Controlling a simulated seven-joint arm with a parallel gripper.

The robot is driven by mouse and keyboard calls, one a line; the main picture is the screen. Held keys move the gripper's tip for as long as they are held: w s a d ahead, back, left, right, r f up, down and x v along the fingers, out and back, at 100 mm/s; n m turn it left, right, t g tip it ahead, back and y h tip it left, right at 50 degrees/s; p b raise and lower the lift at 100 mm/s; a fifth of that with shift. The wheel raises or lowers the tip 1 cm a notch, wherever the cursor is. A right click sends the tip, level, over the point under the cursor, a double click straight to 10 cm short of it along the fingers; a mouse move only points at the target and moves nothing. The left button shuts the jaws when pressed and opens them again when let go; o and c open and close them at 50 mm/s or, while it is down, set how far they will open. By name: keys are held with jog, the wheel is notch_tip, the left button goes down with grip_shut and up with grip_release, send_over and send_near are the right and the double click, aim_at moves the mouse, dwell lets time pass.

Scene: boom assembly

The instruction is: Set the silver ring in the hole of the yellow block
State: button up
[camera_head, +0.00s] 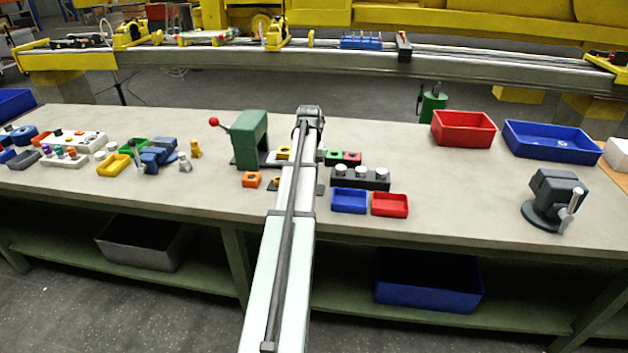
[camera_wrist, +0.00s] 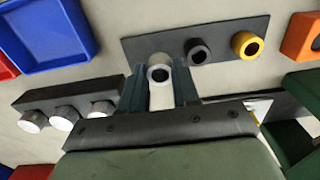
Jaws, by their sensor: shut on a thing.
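The silver ring (camera_wrist: 158,60) sits between the two fingers of my gripper (camera_wrist: 160,88) in the wrist view, with its dark hole showing. My gripper is shut on it, over the edge of a dark plate (camera_wrist: 222,30). I cannot tell whether the ring touches the plate. In the head view my arm hides the ring and the fingertips. The yellow block (camera_head: 283,153) stands just left of my arm, by the green press. In the wrist view only a yellow sliver shows beside the gripper body, and the block's hole is hidden there.
A dark ring (camera_wrist: 199,51) and a yellow ring (camera_wrist: 246,44) are on the plate. An orange block (camera_head: 251,180), the green press (camera_head: 250,140), a dark block with white knobs (camera_head: 361,178), and blue (camera_head: 350,201) and red (camera_head: 389,204) trays stand close around.

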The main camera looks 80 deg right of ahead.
jog(key=w+d+r, duration=0.4)
jog(key=w+d, duration=0.2)
jog(key=d, duration=0.2)
jog(key=w+d+r, duration=0.4)
jog(key=w+d, duration=0.2)
jog(key=d, duration=0.2)
jog(key=shift+w+a+f, duration=0.1)
jog(key=shift+f, duration=1.05)
jog(key=shift+w+a+f, duration=0.1)
jog(key=shift+f, duration=1)
jog(key=shift+f, duration=0.95)
